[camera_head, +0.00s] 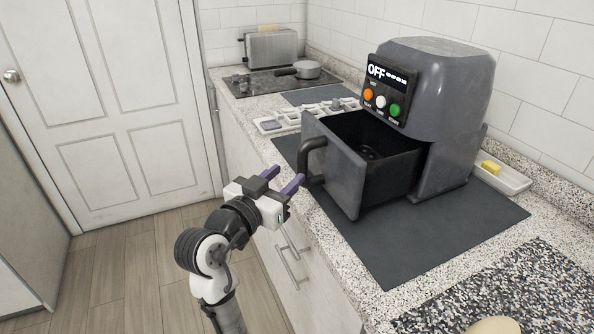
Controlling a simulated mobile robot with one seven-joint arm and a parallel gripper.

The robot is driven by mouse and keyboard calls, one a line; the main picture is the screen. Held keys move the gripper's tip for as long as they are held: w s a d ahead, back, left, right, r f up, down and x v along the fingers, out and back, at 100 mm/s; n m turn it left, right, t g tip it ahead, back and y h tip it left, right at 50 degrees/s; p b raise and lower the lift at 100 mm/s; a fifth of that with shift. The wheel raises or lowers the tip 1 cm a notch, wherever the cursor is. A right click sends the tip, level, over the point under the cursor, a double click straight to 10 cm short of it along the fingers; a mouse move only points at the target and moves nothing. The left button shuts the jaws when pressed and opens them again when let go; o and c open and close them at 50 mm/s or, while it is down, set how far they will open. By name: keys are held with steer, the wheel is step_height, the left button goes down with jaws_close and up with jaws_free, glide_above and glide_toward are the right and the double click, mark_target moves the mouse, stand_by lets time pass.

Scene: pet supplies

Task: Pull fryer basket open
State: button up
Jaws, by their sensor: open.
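The grey air fryer (433,85) stands on a dark mat on the counter. Its panel reads OFF, with orange, white and green buttons below. The fryer basket (347,172) is pulled well out of the body, toward the left, and its dark inside shows from above. Its black handle (309,160) is on the basket's front. My gripper (284,179) is open, with two purple fingers, in front of the counter edge. It is just left of and slightly below the handle. The fingers look empty; whether a fingertip touches the handle I cannot tell.
The dark mat (447,245) has free room in front of the fryer. A tray (285,120), a cooktop with a pot (308,69) and a toaster (271,47) lie behind. A dish with a yellow sponge (491,168) is at right. Cabinet handles (290,262) are below.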

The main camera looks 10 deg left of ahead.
steer(key=b+v, duration=0.1)
steer(key=v, duration=0.5)
steer(key=shift+s, duration=0.2)
steer(key=shift+a+r, duration=0.1)
